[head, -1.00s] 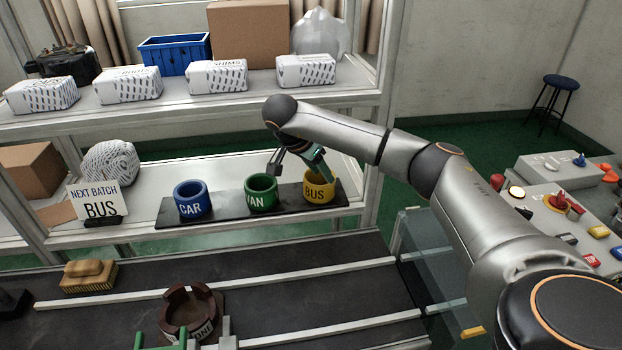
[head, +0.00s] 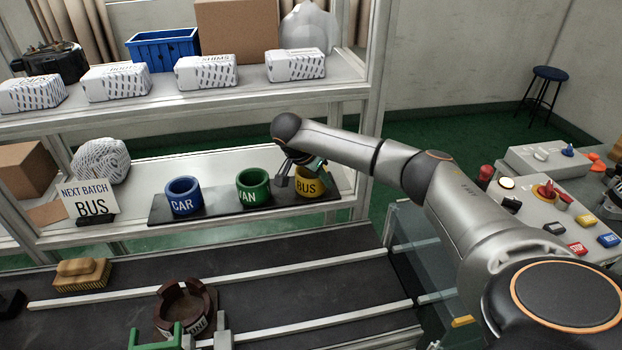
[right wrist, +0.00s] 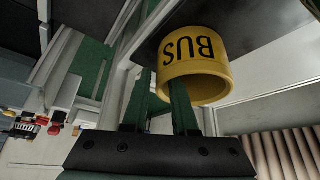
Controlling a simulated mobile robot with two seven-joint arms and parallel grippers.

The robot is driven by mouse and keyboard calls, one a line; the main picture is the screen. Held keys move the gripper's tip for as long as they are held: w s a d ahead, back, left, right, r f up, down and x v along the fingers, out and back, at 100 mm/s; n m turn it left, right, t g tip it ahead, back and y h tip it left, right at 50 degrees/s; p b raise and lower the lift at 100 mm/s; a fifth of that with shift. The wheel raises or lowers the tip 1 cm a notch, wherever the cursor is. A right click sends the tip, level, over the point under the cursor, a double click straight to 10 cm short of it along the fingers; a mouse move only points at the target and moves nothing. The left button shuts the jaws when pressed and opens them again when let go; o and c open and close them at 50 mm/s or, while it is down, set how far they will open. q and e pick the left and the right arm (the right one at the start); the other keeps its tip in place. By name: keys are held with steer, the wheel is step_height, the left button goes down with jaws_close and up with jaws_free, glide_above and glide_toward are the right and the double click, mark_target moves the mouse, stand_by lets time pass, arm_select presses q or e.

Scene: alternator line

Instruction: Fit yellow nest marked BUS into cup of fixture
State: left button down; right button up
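The yellow nest marked BUS (head: 309,188) stands upright at the right end of a black strip on the lower shelf. It also shows upside down in the right wrist view (right wrist: 195,55). My right gripper (head: 299,171) is open at the nest's rim. In the right wrist view the fingers (right wrist: 164,84) are apart: one lies beside the nest, the other overlaps its rim. I cannot tell whether they touch it. The fixture's dark red-brown cup (head: 170,322) is on the conveyor at the bottom, its near side partly hidden. My left gripper is not in view.
The blue CAR nest (head: 182,203) and green VAN nest (head: 253,198) share the black strip (head: 218,211). A NEXT BATCH BUS sign (head: 90,200) stands left. A brush (head: 82,276) and green bracket (head: 157,338) are near the cup. The upper shelf (head: 215,89) is above.

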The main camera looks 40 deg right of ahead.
jaws_close()
stand_by(1.0)
